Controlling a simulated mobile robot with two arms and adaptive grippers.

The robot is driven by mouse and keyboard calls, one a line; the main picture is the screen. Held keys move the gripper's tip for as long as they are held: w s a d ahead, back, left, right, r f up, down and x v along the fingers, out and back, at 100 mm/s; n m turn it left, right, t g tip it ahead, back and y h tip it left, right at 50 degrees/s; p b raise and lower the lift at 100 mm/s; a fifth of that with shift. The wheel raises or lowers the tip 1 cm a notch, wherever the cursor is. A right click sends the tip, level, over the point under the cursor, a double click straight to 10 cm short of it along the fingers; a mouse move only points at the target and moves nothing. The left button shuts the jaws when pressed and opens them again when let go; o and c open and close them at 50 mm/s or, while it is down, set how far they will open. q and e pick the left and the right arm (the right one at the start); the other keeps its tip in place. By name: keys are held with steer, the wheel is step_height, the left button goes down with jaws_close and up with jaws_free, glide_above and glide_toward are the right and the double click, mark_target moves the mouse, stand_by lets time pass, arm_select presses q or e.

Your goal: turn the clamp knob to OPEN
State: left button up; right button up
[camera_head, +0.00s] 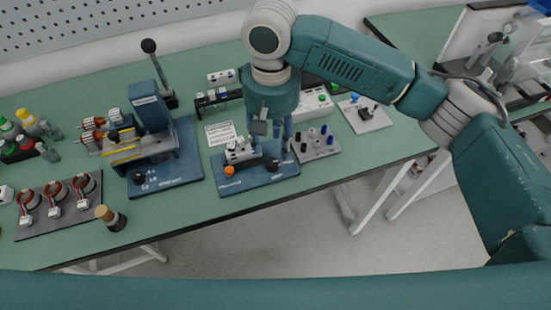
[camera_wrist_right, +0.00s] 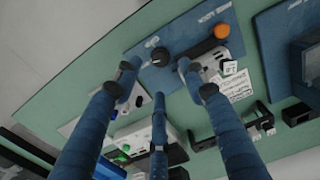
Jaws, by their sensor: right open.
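A black knob (camera_wrist_right: 160,57) sits on a small blue base plate (camera_wrist_right: 185,40) beside a grey fixture and an orange knob (camera_wrist_right: 221,31). I take it for the clamp knob; the small labels near it are too small to read. My right gripper (camera_head: 277,135) hangs above the plate's back edge, fingers pointing down. In the wrist view its blue fingers (camera_wrist_right: 158,78) are spread and empty, with the knob beyond and between the upper two tips. My left gripper is out of view.
A larger blue base (camera_head: 165,176) with a lever press stands to the left. A grey plate with small posts (camera_head: 318,146) and a white box (camera_head: 312,103) are close on the right. The green bench (camera_head: 200,205) is clear in front of the small plate.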

mark_target(273, 161)
step_height(273, 161, down, 6)
steer(key=shift+f, duration=0.65)
